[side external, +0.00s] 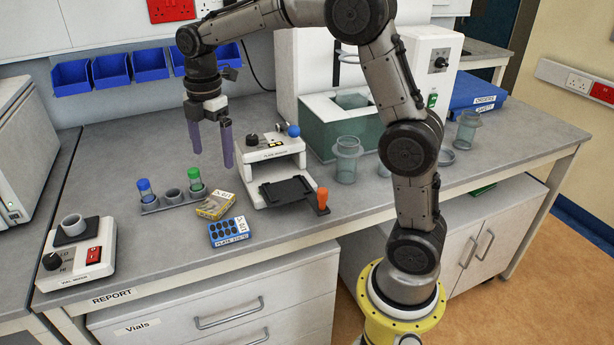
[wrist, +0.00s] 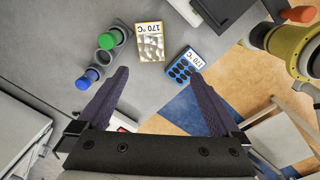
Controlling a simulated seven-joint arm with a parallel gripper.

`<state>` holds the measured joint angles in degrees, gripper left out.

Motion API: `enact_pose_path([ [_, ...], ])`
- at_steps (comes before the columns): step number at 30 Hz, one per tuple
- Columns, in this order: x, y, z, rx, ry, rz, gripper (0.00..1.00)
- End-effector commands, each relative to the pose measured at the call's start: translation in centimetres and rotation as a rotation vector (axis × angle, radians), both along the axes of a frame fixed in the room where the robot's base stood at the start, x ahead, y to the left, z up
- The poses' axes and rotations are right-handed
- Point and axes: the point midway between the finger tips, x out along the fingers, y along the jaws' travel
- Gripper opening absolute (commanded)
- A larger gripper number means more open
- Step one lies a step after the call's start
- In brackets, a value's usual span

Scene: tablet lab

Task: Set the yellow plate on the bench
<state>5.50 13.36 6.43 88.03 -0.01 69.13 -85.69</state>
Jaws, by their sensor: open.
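The yellow plate (side external: 216,206) rests on the bench (side external: 262,226), behind the blue plate (side external: 229,232) and near the front of the white plate-reader-like device (side external: 272,153). In the wrist view the yellow plate (wrist: 150,42) shows a pale surface with a "170 °C" label, ahead of my fingertips. My gripper (side external: 213,160) is open and empty, pointing down above the bench, behind and higher than the yellow plate. In the wrist view my gripper (wrist: 159,76) has its fingers spread wide, with nothing between them.
A vial rack (side external: 173,200) with blue-capped and green-capped vials stands left of the yellow plate. The device has a black tray and an orange knob (side external: 322,193) at its front. A white mixer (side external: 85,255) stands at the left. Glass jars (side external: 346,160) stand to the right.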

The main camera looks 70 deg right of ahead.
Motion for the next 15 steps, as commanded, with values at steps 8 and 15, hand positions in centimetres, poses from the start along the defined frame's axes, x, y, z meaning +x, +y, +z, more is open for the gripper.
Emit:
enact_pose_path([
  [8,-10.6,2.3,4.7,0.065,-0.177,-0.519,1.0],
  [15,-19.8,3.5,4.2,0.207,-0.303,-0.973,1.0],
])
